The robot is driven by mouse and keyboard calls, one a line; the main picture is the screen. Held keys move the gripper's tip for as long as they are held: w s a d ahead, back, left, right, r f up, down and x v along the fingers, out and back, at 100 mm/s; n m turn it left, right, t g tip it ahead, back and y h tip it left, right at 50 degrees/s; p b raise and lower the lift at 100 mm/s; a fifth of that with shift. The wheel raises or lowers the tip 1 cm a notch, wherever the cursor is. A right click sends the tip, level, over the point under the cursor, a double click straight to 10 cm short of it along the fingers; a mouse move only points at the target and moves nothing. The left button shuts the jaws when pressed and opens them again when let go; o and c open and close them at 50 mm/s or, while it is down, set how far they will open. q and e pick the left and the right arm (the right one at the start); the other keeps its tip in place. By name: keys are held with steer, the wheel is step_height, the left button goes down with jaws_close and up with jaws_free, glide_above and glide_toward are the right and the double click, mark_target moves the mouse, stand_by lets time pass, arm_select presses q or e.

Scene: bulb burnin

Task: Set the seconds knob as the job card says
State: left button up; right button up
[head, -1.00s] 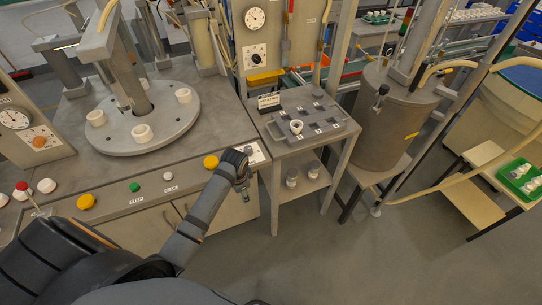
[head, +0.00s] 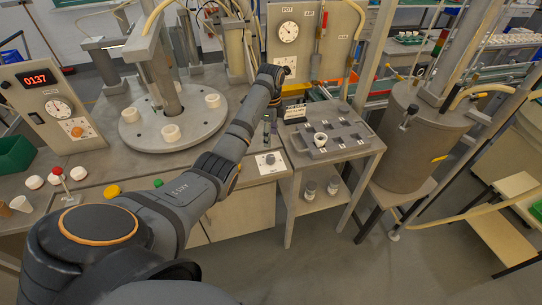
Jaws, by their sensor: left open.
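My left gripper (head: 271,76) is raised in front of the lower part of a grey upright panel (head: 309,62); its fingers are small, dark and hard to make out. A round gauge (head: 289,32) is on that panel. Just below it, a white knob plate (head: 286,63) shows beside the gripper, its knob mostly hidden; I cannot tell whether the gripper touches it. Another panel at left has a red display reading 0137 (head: 37,78), a round dial (head: 59,109) and an orange knob (head: 77,131). A small dark lettered card (head: 295,111) stands on the side table; its text is unreadable.
A round grey plate (head: 145,139) with white sockets stands on the bench. A small dark knob on a white plate (head: 269,160) is at the bench's right corner. The side table holds a grey tray (head: 335,151). A large grey cylinder (head: 408,140) stands right of it.

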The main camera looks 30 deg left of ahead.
mark_target(271, 157)
arm_select(q)
step_height(271, 157, down, 10)
steer(key=shift+f+p, duration=0.25)
steer(key=shift+p, duration=0.35)
steer(key=c, duration=1.1)
